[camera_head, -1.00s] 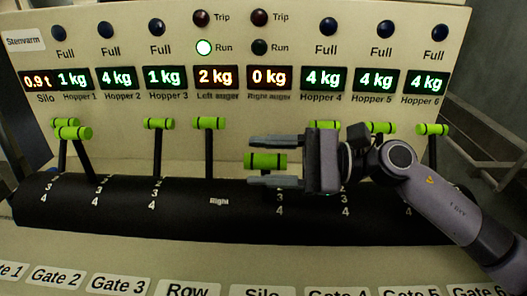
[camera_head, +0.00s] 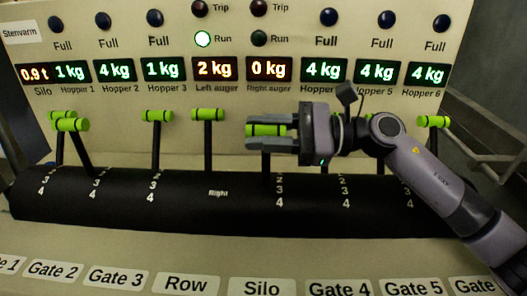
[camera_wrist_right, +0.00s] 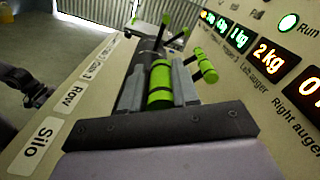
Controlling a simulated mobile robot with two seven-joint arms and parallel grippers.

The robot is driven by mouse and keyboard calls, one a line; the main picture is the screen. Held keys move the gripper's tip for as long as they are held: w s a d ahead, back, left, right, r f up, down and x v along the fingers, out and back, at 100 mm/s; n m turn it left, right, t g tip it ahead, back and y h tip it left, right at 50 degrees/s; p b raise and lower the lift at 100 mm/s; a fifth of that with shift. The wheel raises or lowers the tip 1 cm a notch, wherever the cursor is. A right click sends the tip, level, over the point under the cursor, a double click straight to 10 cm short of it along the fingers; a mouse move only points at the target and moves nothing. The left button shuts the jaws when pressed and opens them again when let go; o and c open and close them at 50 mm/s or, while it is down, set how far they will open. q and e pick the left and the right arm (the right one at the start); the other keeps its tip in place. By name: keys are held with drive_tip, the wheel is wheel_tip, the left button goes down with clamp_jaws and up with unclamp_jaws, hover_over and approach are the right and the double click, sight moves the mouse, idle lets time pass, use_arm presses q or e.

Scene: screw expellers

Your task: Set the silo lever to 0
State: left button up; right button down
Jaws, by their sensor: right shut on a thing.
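The silo lever stands above the Silo label (camera_head: 262,287), with a bright green cylindrical handle (camera_head: 258,130) on a dark shaft (camera_head: 266,165). My right gripper (camera_head: 267,136) comes in from the right and is shut on this handle, with one grey finger on each side. In the right wrist view the green handle (camera_wrist_right: 160,85) sits between the two fingers. The numerals 2, 3 and 4 (camera_head: 279,190) show beside the shaft's slot; any marks above them are hidden. The lever now leans up towards the display panel. My left gripper is not in view.
The row lever (camera_head: 208,115) stands just left of my gripper, and several other green-handled levers line the black curved housing (camera_head: 230,215). A lever (camera_head: 432,122) at the far right is partly behind my arm. The display panel (camera_head: 240,105) rises close behind the handles.

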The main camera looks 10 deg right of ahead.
drive_tip(key=w+m, duration=0.1)
drive_tip(key=w, duration=0.1)
drive_tip(key=w+d+m+b, duration=0.1)
drive_tip(key=w+m, duration=0.1)
drive_tip(key=w, duration=0.1)
drive_tip(key=shift+w+d+f, duration=0.1)
drive_tip(key=shift+w, duration=0.1)
drive_tip(key=c, duration=0.9)
unclamp_jaws()
